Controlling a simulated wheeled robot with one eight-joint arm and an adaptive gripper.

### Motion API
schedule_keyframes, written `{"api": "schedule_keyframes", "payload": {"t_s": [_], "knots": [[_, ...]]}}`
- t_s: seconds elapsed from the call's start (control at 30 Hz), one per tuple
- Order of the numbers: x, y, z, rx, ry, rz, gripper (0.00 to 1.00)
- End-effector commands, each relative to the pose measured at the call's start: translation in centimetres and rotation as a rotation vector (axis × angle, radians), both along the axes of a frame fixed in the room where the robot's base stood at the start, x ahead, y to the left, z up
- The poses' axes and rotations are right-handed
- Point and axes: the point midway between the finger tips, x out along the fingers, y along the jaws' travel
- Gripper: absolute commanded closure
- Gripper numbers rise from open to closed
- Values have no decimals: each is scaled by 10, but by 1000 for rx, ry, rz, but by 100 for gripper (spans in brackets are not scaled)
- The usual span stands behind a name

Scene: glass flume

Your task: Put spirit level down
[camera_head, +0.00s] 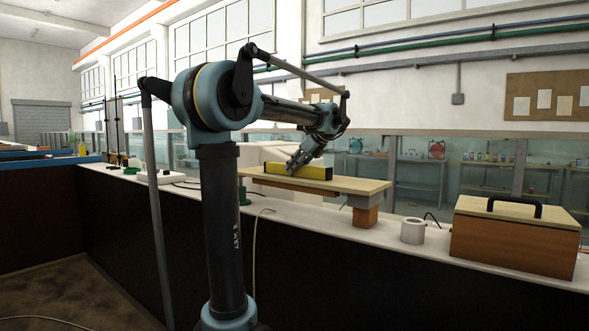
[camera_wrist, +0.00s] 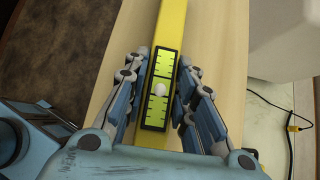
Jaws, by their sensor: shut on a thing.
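The spirit level (camera_head: 312,173) is a long yellow bar. In the head view it lies along the wooden plank (camera_head: 350,184), and I cannot tell whether it touches the plank or hangs just above. In the wrist view the level (camera_wrist: 172,32) runs up the picture, with a black-framed scale and a pale bubble on its face. My gripper (camera_head: 292,168) is around the level's middle. In the wrist view my gripper's fingers (camera_wrist: 156,100) are shut on its two sides. The plank (camera_wrist: 224,60) shows beneath it on both sides.
The plank rests on a wooden block (camera_head: 365,217) on the white counter (camera_head: 330,215). A white roll (camera_head: 412,231) and a wooden box with a black handle (camera_head: 512,238) stand to the right. A dark cable (camera_wrist: 291,140) lies on the counter. Glass panels stand behind.

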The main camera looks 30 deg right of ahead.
Motion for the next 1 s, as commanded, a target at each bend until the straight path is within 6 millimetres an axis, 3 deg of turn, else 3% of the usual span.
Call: {"api": "schedule_keyframes", "payload": {"t_s": [0.03, 0.1, 0.57, 1.0], "knots": [[0, 0, 0, 0, 0, 0, 69], [0, 0, 0, 0, 0, 0, 55], [-5, -2, 5, 0, 0, -1, 55], [-53, -18, 66, 0, 0, -3, 55]]}}
